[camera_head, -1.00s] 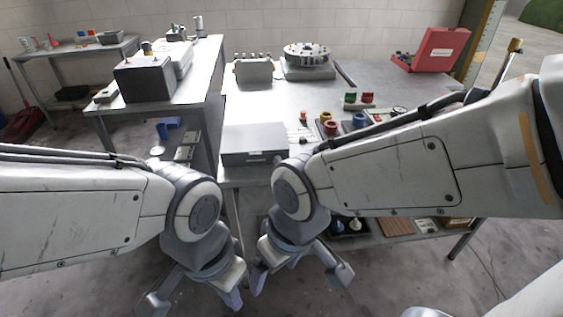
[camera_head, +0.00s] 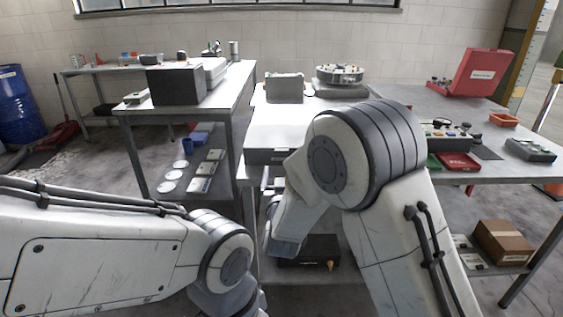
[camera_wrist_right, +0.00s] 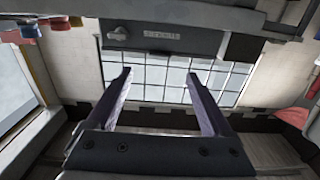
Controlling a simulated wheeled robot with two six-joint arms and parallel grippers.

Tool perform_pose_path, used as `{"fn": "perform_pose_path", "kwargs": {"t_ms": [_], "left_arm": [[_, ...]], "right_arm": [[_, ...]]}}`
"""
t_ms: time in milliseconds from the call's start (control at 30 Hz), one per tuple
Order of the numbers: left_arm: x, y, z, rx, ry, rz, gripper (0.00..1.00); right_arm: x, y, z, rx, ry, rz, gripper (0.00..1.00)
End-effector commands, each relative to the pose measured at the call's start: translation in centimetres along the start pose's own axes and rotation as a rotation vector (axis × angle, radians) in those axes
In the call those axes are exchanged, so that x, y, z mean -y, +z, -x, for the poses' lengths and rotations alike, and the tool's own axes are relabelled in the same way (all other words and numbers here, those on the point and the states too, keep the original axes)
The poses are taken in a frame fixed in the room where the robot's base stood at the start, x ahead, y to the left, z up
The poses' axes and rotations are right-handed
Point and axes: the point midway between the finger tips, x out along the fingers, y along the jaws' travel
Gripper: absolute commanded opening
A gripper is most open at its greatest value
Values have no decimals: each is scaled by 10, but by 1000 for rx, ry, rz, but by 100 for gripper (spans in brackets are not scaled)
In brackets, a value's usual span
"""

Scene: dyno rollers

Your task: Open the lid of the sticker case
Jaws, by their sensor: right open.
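A low grey box (camera_head: 266,156), which I take to be the sticker case, sits at the near left corner of the work table. Its lid looks shut, and its top is very bright. My right arm covers its right part in the head view. In the right wrist view a dark grey front (camera_wrist_right: 170,38) with a small label and a dark fitting shows ahead of the fingers. My right gripper (camera_head: 268,222) is in front of and below the box; its open fingers (camera_wrist_right: 163,100) are empty and apart from the box. My left fingers are below the frame.
An open red case (camera_head: 480,72) stands at the back right of the table (camera_head: 425,97). A round carousel (camera_head: 340,76) and a grey block (camera_head: 285,88) stand at the back. A lower shelf holds a cardboard box (camera_head: 502,242). A side table (camera_head: 232,82) stands left.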

Motion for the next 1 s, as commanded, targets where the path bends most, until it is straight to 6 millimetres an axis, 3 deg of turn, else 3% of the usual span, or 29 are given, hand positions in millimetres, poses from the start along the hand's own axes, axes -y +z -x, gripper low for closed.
{"fn": "perform_pose_path", "kwargs": {"t_ms": [500,700,967,1000], "left_arm": [[0,0,1,0,0,0,0],[0,0,1,0,0,0,0],[0,0,1,0,0,0,0],[0,0,1,0,0,0,0]], "right_arm": [[-1,-1,-86,0,0,-1,85],[0,-1,-97,1,-2,1,85],[0,-1,-98,2,-3,1,85],[0,-1,-98,2,-3,0,70]]}}
